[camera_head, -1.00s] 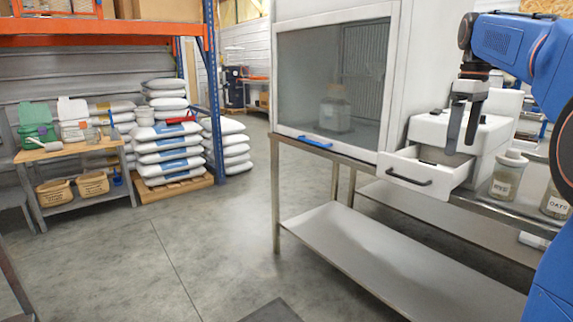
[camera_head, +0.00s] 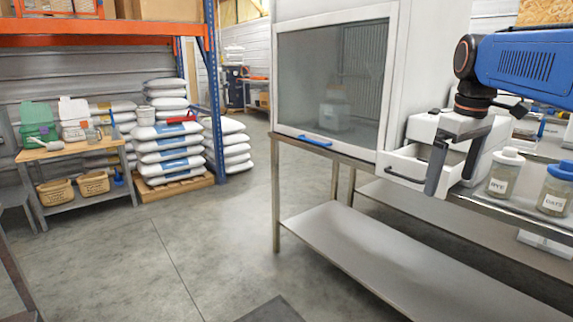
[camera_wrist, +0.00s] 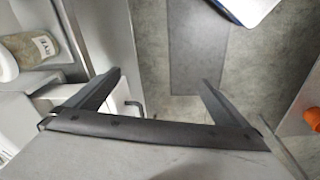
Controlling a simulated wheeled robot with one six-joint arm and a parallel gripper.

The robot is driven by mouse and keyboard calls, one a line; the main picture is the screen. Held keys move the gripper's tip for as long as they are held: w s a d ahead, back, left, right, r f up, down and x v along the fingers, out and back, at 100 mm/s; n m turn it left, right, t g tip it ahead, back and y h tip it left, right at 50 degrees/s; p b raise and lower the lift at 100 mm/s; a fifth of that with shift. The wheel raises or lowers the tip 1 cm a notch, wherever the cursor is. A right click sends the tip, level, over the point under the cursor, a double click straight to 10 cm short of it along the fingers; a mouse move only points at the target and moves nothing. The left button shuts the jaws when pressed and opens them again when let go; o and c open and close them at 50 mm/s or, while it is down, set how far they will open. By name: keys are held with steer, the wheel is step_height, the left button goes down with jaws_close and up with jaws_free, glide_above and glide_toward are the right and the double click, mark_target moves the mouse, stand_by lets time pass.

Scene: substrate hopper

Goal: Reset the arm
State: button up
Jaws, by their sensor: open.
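My gripper (camera_head: 450,185) is open and empty, pointing down at the right end of the pulled-out white drawer (camera_head: 399,164). One dark finger hangs in front of the drawer's right part and hides some of it. Whether it touches cannot be told. The drawer belongs to the white box (camera_head: 420,128) on the metal bench, partly hidden by my wrist. In the wrist view both fingers of my gripper (camera_wrist: 160,80) are spread over the floor, with nothing between the tips. The dark drawer handle (camera_head: 405,177) faces the aisle.
The RYE jar (camera_head: 503,176) and OATS jar (camera_head: 555,192) stand close right of my gripper. A glass-fronted cabinet (camera_head: 392,90) stands left of it on the metal bench (camera_head: 330,152). Stacked sacks (camera_head: 165,148) stand far left.

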steer(key=s+a+f+m+t, duration=0.1)
steer(key=s+a+f, duration=0.3)
steer(key=s+f, duration=0.6)
steer(key=s+a+f+m+t, duration=0.2)
steer(key=s+a+f+m, duration=0.2)
steer(key=s+f, duration=0.6)
step_height(320, 180, down, 4)
steer(key=shift+s+a+r, duration=0.1)
steer(key=shift+s+a, duration=0.1)
steer(key=shift+s, duration=0.15)
steer(key=shift+c, duration=0.3)
